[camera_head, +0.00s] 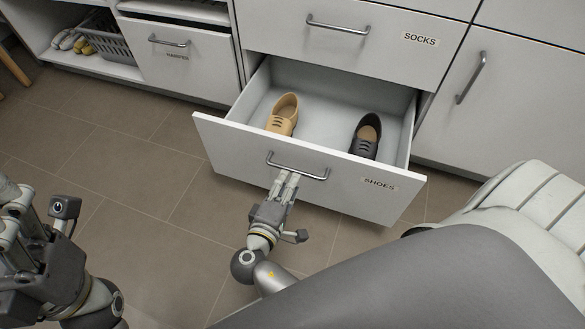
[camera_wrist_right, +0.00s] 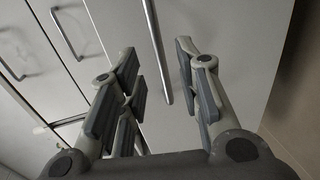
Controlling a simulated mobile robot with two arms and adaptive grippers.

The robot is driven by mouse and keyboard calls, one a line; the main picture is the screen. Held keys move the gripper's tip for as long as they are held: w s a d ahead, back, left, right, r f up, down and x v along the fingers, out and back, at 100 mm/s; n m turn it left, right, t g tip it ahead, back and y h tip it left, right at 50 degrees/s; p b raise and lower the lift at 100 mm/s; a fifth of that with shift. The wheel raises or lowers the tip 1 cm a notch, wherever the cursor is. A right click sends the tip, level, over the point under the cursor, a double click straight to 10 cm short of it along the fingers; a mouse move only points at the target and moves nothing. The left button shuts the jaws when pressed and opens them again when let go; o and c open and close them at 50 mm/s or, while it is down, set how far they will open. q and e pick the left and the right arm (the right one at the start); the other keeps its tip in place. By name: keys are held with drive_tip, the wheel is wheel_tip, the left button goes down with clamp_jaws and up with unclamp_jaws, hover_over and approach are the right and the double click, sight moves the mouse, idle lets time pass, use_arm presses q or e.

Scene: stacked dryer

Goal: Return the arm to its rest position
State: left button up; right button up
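My right gripper (camera_head: 286,178) is at the front of the open drawer labelled SHOES (camera_head: 225,148), with its fingertips close to the drawer's bar handle (camera_head: 300,168). In the right wrist view the fingers (camera_wrist_right: 160,70) are spread apart, and the handle (camera_wrist_right: 157,50) shows in the gap between them; I cannot tell whether they touch it. My left gripper (camera_head: 18,215) is at the left edge of the head view, away from the furniture and partly cut off; its opening is unclear.
A tan shoe (camera_head: 283,113) and a dark shoe (camera_head: 366,136) lie inside the drawer. The closed SOCKS drawer (camera_head: 370,45) is above. A hamper front (camera_head: 180,65) and a grey basket (camera_head: 108,42) are at the upper left. Tiled floor (camera_head: 140,180) lies clear left of the drawer.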

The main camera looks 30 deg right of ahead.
drive_tip(key=shift+v, duration=0.9)
